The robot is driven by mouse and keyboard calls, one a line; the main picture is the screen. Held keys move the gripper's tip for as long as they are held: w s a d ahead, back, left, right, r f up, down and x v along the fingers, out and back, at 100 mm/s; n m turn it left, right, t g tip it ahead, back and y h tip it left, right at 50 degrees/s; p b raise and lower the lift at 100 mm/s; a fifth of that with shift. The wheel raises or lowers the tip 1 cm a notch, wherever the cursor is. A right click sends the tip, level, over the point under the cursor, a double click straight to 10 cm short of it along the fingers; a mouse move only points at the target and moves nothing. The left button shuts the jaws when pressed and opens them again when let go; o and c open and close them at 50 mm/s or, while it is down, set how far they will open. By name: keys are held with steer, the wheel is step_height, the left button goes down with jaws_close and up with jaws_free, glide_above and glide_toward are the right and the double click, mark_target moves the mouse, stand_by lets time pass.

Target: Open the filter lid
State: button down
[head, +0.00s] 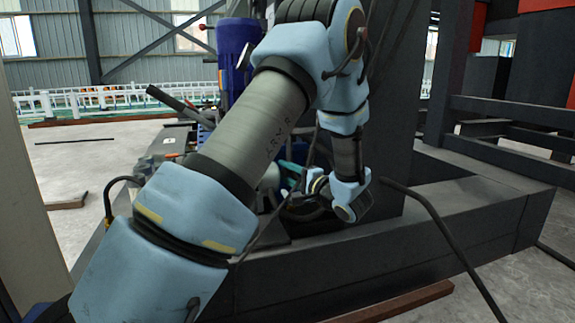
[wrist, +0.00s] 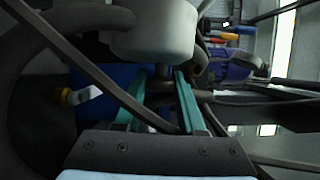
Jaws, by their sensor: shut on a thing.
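A pale grey, rounded body, which looks like the filter (wrist: 155,32), fills the top middle of the wrist view. A short dark stem shows below it between the teal fingers of my gripper (wrist: 163,76). My gripper is shut on this part, which I take to be the filter lid; the exact contact is partly hidden under the pale body. In the head view my arm covers most of this spot, and only a bit of the teal fingers of my gripper (head: 290,168) shows. I cannot tell from these views whether the lid is raised.
A blue motor-like cylinder (head: 236,60) stands behind my arm. A dark steel beam frame (head: 460,215) runs along the front and right. Dark hoses or rods (wrist: 75,60) cross close to my gripper. Open concrete floor (head: 95,165) lies at the left.

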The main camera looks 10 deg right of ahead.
steer(key=p, duration=0.2)
steer(key=r+n+p, duration=0.1)
steer(key=shift+s+a+r+p, duration=0.1)
steer(key=shift+a+r+p, duration=0.2)
steer(key=shift+a+p, duration=0.1)
steer(key=shift+a+r+p, duration=0.15)
steer(key=shift+a+p, duration=0.2)
steer(key=shift+p, duration=0.9)
steer(key=c, duration=0.5)
jaws_free()
steer(key=shift+s, duration=0.1)
steer(key=p+v, duration=0.3)
steer(key=v, duration=0.7)
steer(key=shift+s+d+p, duration=0.2)
steer(key=shift+s+p, duration=0.1)
steer(key=shift+p, duration=0.05)
